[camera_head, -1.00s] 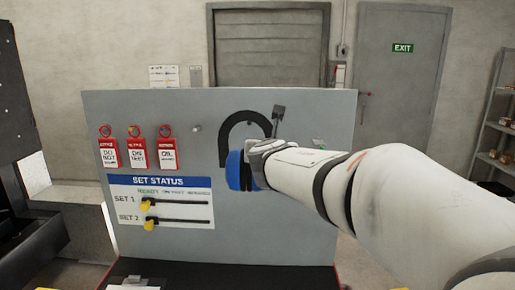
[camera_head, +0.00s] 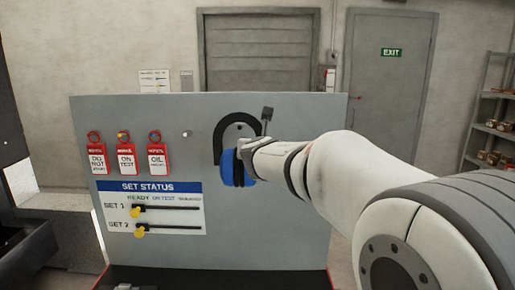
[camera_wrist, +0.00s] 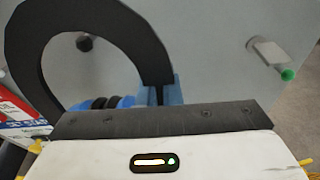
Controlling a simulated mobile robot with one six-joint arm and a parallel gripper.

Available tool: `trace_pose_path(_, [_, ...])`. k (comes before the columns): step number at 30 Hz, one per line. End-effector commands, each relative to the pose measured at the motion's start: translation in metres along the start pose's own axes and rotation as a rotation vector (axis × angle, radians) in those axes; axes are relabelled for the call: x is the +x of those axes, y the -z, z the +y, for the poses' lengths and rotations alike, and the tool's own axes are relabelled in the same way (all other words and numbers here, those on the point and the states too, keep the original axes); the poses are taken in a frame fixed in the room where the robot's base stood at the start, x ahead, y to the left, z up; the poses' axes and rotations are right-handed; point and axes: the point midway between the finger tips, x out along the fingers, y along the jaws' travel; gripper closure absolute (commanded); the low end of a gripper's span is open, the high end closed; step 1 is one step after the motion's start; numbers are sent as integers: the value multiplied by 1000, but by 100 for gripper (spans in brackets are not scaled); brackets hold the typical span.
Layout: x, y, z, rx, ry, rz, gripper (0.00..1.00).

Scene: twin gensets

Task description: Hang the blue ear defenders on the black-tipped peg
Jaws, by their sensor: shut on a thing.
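The blue ear defenders show in the head view with blue cups (camera_head: 228,168) hanging below a black headband arch (camera_head: 221,135), in front of the grey board. My gripper (camera_head: 246,150) is shut on them. In the wrist view the headband (camera_wrist: 150,40) arches large and its end lies between the fingers of my gripper (camera_wrist: 164,95). Part of the blue cups (camera_wrist: 100,103) shows behind the gripper. The black-tipped peg (camera_wrist: 85,43) shows through the opening of the arch in the wrist view. I cannot tell how far in front of it the band is.
A green-tipped peg (camera_wrist: 285,73) stands out from the board right of the headband. Red tags (camera_head: 127,158) hang at the board's upper left, with a pale peg (camera_head: 186,133) beside them. A SET STATUS panel (camera_head: 150,187) with yellow-ended sliders is below.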

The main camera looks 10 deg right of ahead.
Motion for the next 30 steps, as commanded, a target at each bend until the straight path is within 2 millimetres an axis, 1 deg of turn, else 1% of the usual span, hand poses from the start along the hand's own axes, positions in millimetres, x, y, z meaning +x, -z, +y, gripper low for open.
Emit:
trace_pose_path(19, [39, -7, 1, 0, -1, 0, 100])
trace_pose_path(24, [48, 1, 1, 0, -1, 0, 100])
trace_pose_path(30, [53, 5, 0, 0, -1, -1, 100])
